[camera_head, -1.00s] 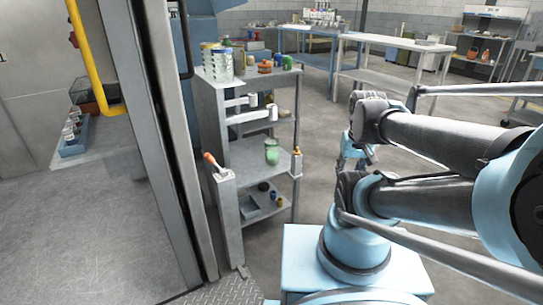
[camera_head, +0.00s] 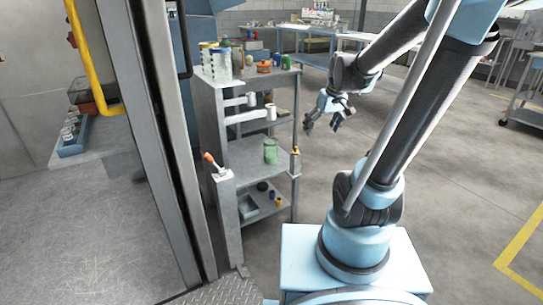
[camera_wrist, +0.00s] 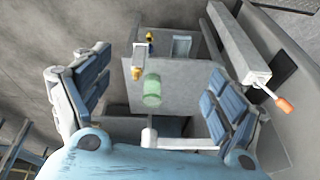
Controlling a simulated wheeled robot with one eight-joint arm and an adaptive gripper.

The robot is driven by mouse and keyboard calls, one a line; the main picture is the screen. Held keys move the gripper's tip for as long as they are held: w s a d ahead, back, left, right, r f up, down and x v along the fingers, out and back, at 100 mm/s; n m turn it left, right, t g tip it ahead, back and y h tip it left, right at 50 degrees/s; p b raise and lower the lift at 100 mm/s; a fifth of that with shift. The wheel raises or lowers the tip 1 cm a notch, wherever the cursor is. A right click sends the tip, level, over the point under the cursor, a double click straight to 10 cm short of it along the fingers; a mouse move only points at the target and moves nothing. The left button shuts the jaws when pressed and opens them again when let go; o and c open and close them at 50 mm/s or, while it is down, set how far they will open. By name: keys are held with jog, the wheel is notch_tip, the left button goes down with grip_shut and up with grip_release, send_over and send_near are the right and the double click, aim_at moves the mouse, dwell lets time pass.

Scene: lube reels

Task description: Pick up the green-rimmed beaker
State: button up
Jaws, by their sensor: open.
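A green, see-through beaker (camera_head: 271,151) with a green rim stands upright on the middle shelf of a grey rack (camera_head: 245,150), near its right front side. In the wrist view the beaker (camera_wrist: 152,91) shows between my spread fingers, beyond them. My gripper (camera_head: 323,121) is open and empty, to the right of the rack and a little above the beaker in the head view. It does not touch the beaker. Nothing hides the beaker in the head view.
The top shelf holds jars, cans and an orange pot (camera_head: 264,66). An orange-handled tool (camera_head: 213,161) rests on a grey post at the rack's left. A small amber-capped item (camera_head: 295,152) stands at the right edge. Open floor lies right.

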jog(key=w+a+f+n+y, duration=0.1)
jog(key=w+a+f+n, duration=0.15)
jog(key=w, duration=0.55)
jog(key=w+a+f+n+y, duration=0.1)
jog(key=w+a, duration=0.3)
jog(key=w, duration=0.4)
jog(key=n+y, duration=0.1)
jog(key=n, duration=0.2)
send_near(271, 146)
notch_tip(271, 146, up, 4)
jog(key=w+d, duration=0.1)
jog(key=d, duration=0.1)
jog(key=x, duration=1.2)
jog(key=shift+w+d, duration=0.2)
jog(key=shift+w, duration=0.1)
jog(key=shift+w+x, duration=0.15)
jog(key=shift+x, duration=1.15)
jog(key=shift+w+x, duration=0.15)
jog(key=shift+x, duration=1.15)
jog(key=shift+d, duration=0.1)
jog(key=c, duration=1.4)
